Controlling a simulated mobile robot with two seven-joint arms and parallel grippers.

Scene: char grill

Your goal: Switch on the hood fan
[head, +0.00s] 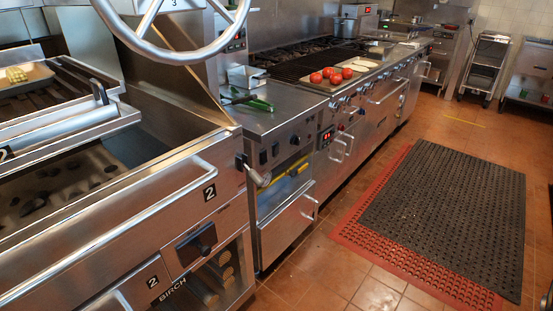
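No hood or hood fan is visible in the head view, and I cannot make out a switch marked for one. A control panel with dark knobs (276,151) is on the front of the counter, and a small red lit display (327,134) is beside it. Another small panel with a red light (237,38) is partly hidden behind the metal handwheel (181,50). A single large dark knob (197,243) is on the front of the near unit marked 2. Neither of my grippers is in view.
The grill (313,68) runs along the left, with several tomatoes (332,74) on a board. A black mat (450,205) overlaps a red mat (375,215) on the tiled floor. A wheeled rack (484,66) stands at the back.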

